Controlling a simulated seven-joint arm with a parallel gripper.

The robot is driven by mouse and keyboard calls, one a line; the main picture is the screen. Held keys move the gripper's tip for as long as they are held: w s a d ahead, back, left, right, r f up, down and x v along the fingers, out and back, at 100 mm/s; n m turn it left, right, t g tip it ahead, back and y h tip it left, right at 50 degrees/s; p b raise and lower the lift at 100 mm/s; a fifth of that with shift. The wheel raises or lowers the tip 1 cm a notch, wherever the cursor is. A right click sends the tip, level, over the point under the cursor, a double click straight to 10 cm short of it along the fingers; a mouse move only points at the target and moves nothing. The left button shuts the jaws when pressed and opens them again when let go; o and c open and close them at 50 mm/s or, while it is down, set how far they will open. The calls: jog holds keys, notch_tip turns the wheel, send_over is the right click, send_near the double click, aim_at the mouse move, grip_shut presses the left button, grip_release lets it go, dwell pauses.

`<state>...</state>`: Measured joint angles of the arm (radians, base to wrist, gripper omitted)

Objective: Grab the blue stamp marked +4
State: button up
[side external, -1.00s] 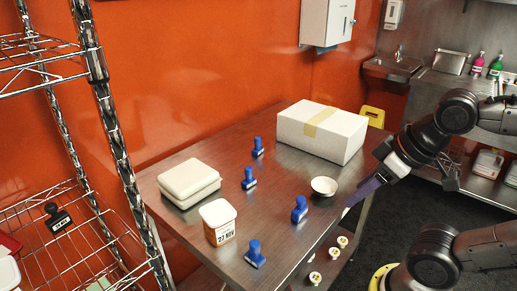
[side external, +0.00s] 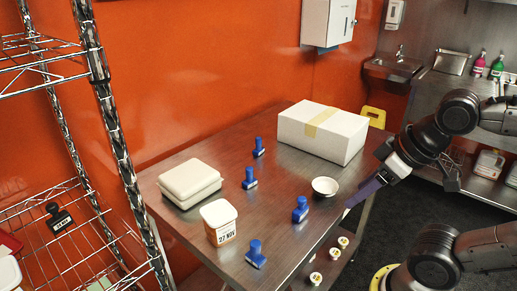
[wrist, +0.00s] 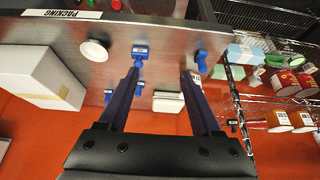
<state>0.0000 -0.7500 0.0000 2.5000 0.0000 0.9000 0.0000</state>
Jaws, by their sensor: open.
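Several blue stamps stand on the steel table: one near the white bowl (side external: 300,209), one at the near edge (side external: 255,254), one mid-table (side external: 249,178) and one at the back (side external: 258,147). Their markings are too small to read in the side view. In the wrist view, the stamp by the bowl (wrist: 140,52) shows a label that I cannot read; it is just beyond the left fingertip. Another stamp (wrist: 201,59) is beyond the right fingertip. My gripper (side external: 350,207) is open and empty at the table's right edge; its fingers also show in the wrist view (wrist: 162,72).
A white bowl (side external: 325,186) and a taped white box (side external: 322,132) are on the table. A tub labelled 27 NOV (side external: 219,222) and a pale closed container (side external: 189,182) stand left. A wire shelf (side external: 75,225) rises at far left. Bare steel lies between the stamps.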

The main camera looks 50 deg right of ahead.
jog(key=w+d+r+m+t+h, duration=0.1)
jog(key=w+d+r+m+t, duration=0.15)
jog(key=w+r, duration=0.85)
jog(key=w+d+r+m+g, duration=0.1)
jog(key=w+d+r+m, duration=0.2)
jog(key=w, duration=0.7)
jog(key=m+g+h, duration=0.2)
jog(key=g, duration=0.2)
send_over(259, 138)
jog(key=s+a, duration=0.2)
jog(key=f, duration=2.4)
jog(key=shift+w+d+f, duration=0.15)
jog(key=shift+d+f, duration=0.05)
jog(key=shift+t, duration=0.25)
jog(key=shift+x, duration=3.25)
